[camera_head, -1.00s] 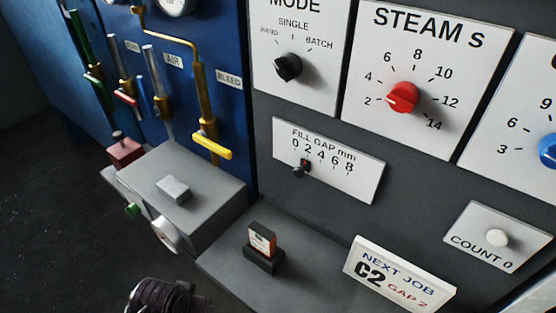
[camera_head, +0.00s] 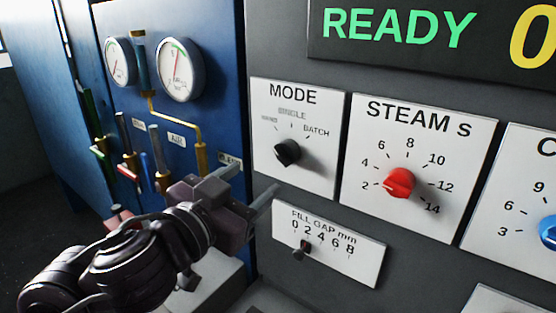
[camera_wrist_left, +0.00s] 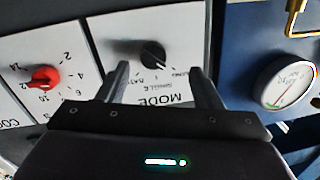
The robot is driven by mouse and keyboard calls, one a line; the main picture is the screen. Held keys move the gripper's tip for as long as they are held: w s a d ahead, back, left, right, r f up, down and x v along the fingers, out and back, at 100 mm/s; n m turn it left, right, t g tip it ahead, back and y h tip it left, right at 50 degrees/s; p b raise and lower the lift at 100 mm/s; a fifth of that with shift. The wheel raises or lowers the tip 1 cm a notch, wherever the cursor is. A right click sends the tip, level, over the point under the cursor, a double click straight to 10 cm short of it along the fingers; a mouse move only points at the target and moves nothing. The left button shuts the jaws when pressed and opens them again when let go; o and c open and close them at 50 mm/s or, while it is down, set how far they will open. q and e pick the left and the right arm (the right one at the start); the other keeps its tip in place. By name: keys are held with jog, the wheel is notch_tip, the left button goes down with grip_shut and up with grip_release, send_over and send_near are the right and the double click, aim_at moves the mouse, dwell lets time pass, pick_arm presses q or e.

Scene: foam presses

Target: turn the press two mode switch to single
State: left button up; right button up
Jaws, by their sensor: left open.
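The black mode switch (camera_head: 287,152) is a knob on a white MODE panel (camera_head: 320,175) marked HAND, SINGLE and BATCH. Its pointer appears to lean to the upper left, towards HAND. My left gripper (camera_head: 252,183) is open and empty, in front of the press face, to the lower left of the knob. In the left wrist view the panel is upside down, and the knob (camera_wrist_left: 153,54) shows beyond and between the two fingers (camera_wrist_left: 160,75), apart from them. My right gripper is out of view.
The STEAM S panel with a red knob (camera_head: 399,183) is right of MODE. The FILL GAP panel (camera_head: 345,263) with a small slider is below. Pipes, valve handles and gauges (camera_head: 180,69) are on the blue cabinet at left. A READY display (camera_head: 400,28) is above.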

aim_at(281, 157)
pick_arm(q)
jog(key=shift+m+h, duration=0.3)
jog(key=shift+h, duration=0.1)
jog(key=x, duration=0.2)
jog(key=r+x, duration=0.1)
jog(key=x, duration=0.2)
jog(key=b+x, duration=0.1)
jog(key=x, duration=0.1)
jog(key=shift+d+r, duration=0.15)
jog(key=shift+d, duration=0.4)
jog(key=c, duration=0.9)
